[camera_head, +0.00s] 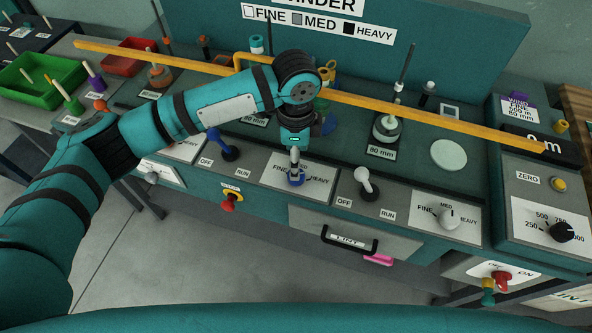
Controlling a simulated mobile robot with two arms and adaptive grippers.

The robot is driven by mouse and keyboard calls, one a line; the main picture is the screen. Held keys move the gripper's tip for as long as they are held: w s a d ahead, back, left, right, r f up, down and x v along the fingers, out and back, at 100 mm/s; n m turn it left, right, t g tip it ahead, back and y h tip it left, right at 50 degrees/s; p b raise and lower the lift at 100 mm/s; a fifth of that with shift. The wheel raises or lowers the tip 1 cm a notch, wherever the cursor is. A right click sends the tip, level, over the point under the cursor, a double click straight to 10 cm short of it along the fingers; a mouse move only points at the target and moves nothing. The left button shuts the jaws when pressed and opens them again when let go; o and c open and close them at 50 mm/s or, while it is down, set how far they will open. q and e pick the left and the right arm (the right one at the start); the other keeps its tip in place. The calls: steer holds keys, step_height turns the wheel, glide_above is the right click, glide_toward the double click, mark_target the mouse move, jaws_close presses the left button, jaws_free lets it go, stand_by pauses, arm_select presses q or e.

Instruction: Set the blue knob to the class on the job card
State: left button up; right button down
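The blue knob (296,180) sits on a pale plate (277,174) on the sloped front panel. The plate reads FINE at its left, with HEAVY at its right; its middle label is partly hidden. My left gripper (295,166) points down at the knob from above, its tips at or just over it. Contact and finger opening cannot be made out, and the gripper covers part of the knob and its pointer. A white card (520,107) under a purple clip stands at the right; its small lines seem to include FINE. My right gripper is out of view.
A yellow bar (430,118) crosses behind my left arm. A blue switch (224,148) is left of the plate, a white switch (367,184) right. A white knob (448,219) has its own FINE-MED-HEAVY plate. A red knob (231,200) and drawer handle (348,240) are below.

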arm_select(q)
step_height(320, 180, down, 6)
steer(key=shift+f, duration=0.2)
steer(key=shift+r, duration=0.1)
steer(key=c, duration=1.1)
